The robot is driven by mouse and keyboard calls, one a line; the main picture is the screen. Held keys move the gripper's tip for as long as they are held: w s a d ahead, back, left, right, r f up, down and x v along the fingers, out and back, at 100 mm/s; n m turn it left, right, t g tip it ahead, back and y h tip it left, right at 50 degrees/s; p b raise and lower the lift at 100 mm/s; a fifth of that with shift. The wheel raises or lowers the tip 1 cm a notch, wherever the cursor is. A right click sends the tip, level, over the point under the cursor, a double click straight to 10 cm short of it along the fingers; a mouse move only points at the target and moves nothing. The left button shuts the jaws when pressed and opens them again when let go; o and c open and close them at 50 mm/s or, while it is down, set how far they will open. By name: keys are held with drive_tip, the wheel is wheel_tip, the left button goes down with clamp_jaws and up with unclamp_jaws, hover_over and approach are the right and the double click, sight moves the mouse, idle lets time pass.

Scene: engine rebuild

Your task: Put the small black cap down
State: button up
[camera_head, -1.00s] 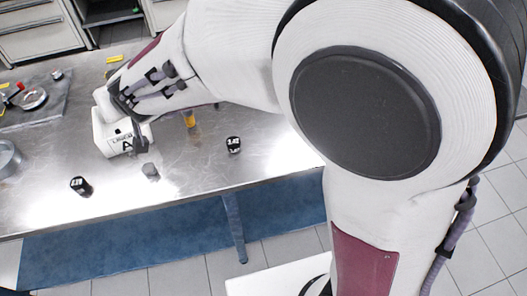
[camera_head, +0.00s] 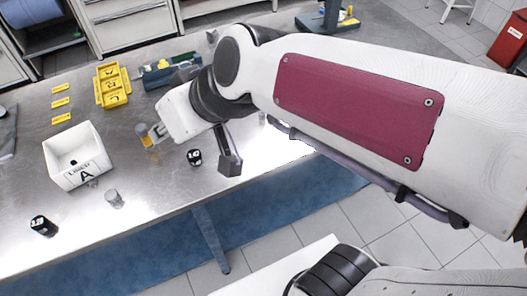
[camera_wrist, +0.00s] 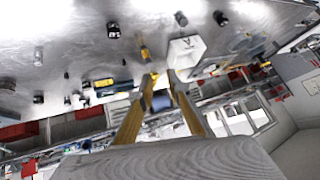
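A small black thing (camera_head: 74,162), which looks like the cap, lies inside the white box marked A (camera_head: 88,172). The box stands on the left of the steel table and also shows in the wrist view (camera_wrist: 187,58). My gripper (camera_head: 154,133) is right of the box, over the table near an orange-and-clear item (camera_head: 145,140). In the wrist view its two tan fingers (camera_wrist: 161,77) stand apart. A dark bluish patch shows between them, blurred, and seems to be background.
Black labelled cylinders stand at the front left (camera_head: 43,226) and below my wrist (camera_head: 194,157). A grey cylinder (camera_head: 114,199) stands in front of the box. A yellow tray (camera_head: 112,86) and flat yellow pieces lie behind. The front middle of the table is clear.

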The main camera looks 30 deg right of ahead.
drive_tip(key=s+d+f+m+h, duration=0.1)
drive_tip(key=s+d+f+h, duration=0.1)
drive_tip(key=s+d, duration=0.3)
drive_tip(key=s+d+f+m+g+h, duration=0.1)
drive_tip(key=s+d+f+m+h, duration=0.1)
drive_tip(key=s+d, duration=0.4)
drive_tip(key=d+h, duration=0.1)
drive_tip(key=d, duration=0.2)
drive_tip(key=shift+s+d+f+m, duration=0.15)
drive_tip(key=shift+s+d+m, duration=0.1)
drive_tip(key=shift+m, duration=0.05)
drive_tip(key=o, duration=0.4)
drive_tip(key=shift+a, duration=0.1)
